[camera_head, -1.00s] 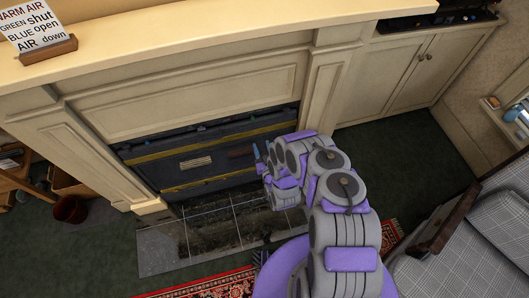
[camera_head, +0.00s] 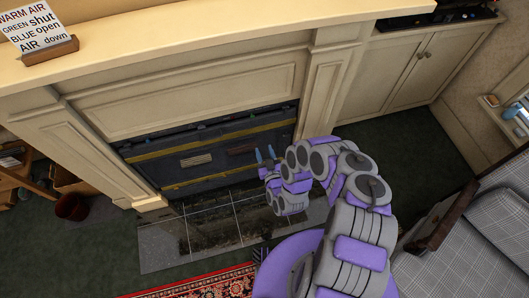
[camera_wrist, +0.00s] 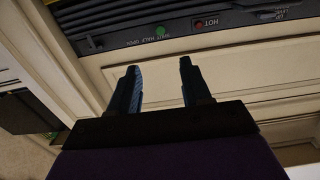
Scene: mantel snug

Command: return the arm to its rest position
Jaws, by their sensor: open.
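My gripper (camera_head: 265,155) is open and empty at the end of my purple and grey arm, in front of the dark fireplace panel (camera_head: 170,172). Its two bluish fingers point up and stand apart. In the wrist view my gripper (camera_wrist: 160,85) shows two dark fingers spread with nothing between them. Beyond them are a cream surface and a dark slatted strip (camera_wrist: 130,20) with a green and a red button and small labels. The arm is bent, with its links rising from my base at the lower middle.
The cream mantel (camera_head: 210,40) spans the top, bearing a sign (camera_head: 40,27). A cabinet (camera_head: 410,75) stands at the right back. A grey plaid armchair (camera_head: 475,245) is at the lower right. A dark red bucket (camera_head: 71,206) stands on the left. Shiny tiles (camera_head: 210,228) and a patterned rug (camera_head: 200,284) lie below.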

